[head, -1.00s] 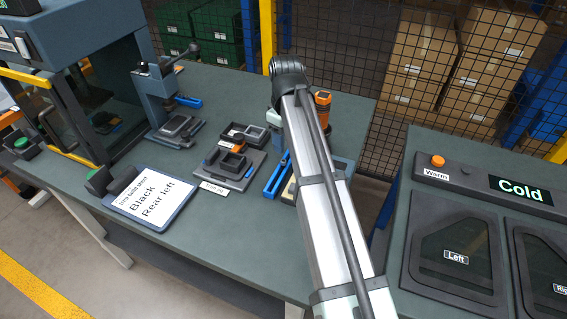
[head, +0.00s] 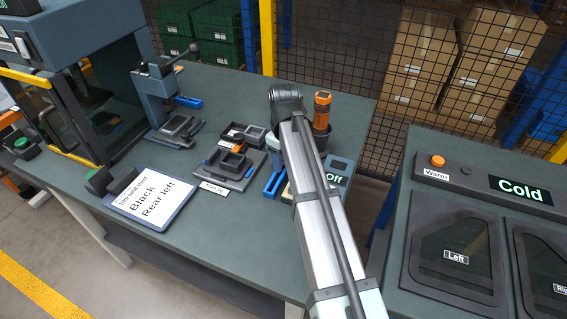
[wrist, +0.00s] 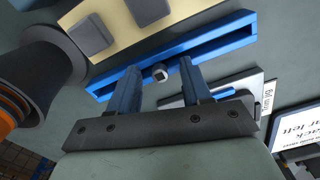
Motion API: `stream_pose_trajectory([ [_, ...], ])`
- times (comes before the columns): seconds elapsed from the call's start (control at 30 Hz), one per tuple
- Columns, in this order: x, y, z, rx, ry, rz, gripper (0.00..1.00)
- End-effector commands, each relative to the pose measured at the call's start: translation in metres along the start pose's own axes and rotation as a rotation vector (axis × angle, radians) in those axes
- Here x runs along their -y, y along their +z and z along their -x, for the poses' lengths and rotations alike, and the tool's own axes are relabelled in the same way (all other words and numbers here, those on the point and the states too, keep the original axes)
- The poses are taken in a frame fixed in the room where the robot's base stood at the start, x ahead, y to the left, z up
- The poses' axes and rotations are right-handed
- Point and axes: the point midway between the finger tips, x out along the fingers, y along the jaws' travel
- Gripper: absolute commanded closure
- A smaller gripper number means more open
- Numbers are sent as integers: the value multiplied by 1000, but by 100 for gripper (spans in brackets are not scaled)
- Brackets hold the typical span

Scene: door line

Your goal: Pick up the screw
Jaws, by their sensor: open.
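The screw (wrist: 161,73) shows in the wrist view as a small metal head at the blue tray (wrist: 222,38), a long narrow holder. My gripper (wrist: 160,66) is open, and its two fingers appear on either side of the screw with gaps to both. I cannot tell how far above it the fingertips are. In the head view the blue tray (head: 273,184) shows left of my arm. My arm hides the gripper and the screw there.
An orange-and-black tool (head: 322,110) stands upright behind my arm. A device reading "Off" (head: 337,172) sits right of it. A dark fixture (head: 235,163) lies to the left, with a sign (head: 148,198) reading "Black Rear left". A "Cold" panel unit (head: 470,220) stands at the right.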

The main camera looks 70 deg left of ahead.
Motion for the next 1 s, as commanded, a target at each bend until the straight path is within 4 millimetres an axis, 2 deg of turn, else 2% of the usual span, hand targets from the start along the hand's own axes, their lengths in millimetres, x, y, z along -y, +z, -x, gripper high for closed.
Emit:
stream_pose_trajectory([
  [0.07, 0, 0, 0, 0, 0, 0, 56],
  [0.53, 0, 0, 0, 0, 0, 0, 100],
  [0.87, 0, 0, 1, 0, 0, 0, 100],
  [1.0, 0, 0, 10, 0, 0, 0, 100],
])
